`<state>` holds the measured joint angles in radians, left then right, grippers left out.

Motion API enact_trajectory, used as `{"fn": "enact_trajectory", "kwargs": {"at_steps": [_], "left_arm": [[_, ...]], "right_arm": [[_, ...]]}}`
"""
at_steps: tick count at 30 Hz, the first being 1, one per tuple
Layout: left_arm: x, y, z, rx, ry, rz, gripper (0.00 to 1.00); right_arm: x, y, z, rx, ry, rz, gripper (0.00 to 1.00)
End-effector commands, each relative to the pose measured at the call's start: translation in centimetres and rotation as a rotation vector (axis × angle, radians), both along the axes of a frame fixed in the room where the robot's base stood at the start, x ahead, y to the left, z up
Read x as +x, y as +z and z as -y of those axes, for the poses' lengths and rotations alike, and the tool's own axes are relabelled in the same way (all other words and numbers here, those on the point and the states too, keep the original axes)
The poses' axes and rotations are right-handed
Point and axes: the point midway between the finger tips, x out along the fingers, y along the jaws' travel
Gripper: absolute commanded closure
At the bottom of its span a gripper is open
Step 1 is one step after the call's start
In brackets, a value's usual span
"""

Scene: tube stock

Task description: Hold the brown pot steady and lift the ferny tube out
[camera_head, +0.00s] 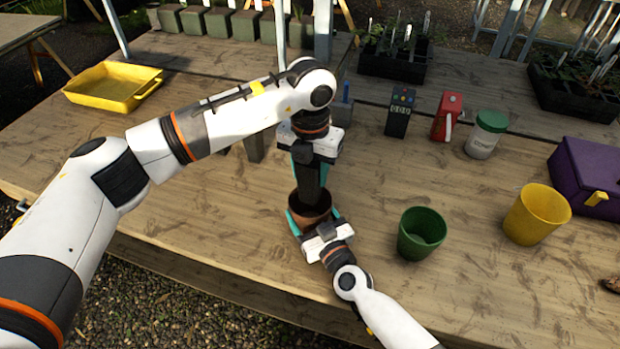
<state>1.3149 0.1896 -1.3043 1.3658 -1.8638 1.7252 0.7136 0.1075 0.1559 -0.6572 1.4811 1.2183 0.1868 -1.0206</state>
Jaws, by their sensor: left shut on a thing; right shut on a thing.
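The brown pot (311,206) stands on the wooden table near its front edge. My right gripper (313,221) comes from the front with its teal fingers on either side of the pot, shut on it. My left gripper (311,170) points down right above the pot, shut on a dark tube (309,188). The tube's lower end goes down inside the pot's rim. No fern leaves can be made out; my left gripper and wrist hide the upper part of the tube.
Right of the brown pot stand a green pot (422,235), a yellow pot (537,214) and a purple box (588,178). Behind are a dark handheld device (399,112), a red box (447,116) and a lidded jar (486,136). A yellow tray (112,87) lies far left.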

Motion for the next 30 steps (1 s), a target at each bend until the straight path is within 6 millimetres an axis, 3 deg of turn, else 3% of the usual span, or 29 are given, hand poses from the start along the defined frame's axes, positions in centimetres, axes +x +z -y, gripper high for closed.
{"fn": "enact_trajectory", "kwargs": {"at_steps": [6,7,11,20,30], "left_arm": [[0.0,0.1,0.0,0.000,0.000,0.001,0.82],[0.0,0.1,0.0,0.000,0.000,0.001,0.82],[0.0,0.1,0.0,0.000,0.000,0.001,0.82],[0.0,0.1,0.0,0.000,0.000,0.001,0.82],[0.0,0.1,0.0,0.000,0.000,0.001,0.82]], "right_arm": [[0.0,0.0,0.0,0.000,0.000,0.000,0.45],[0.0,0.0,0.0,0.000,0.000,0.000,0.19],[0.0,0.0,0.0,0.000,0.000,0.000,0.00],[-0.5,0.0,0.2,0.001,0.000,0.000,0.00],[-6.2,-0.1,3.2,-0.003,0.000,-0.003,0.00]]}}
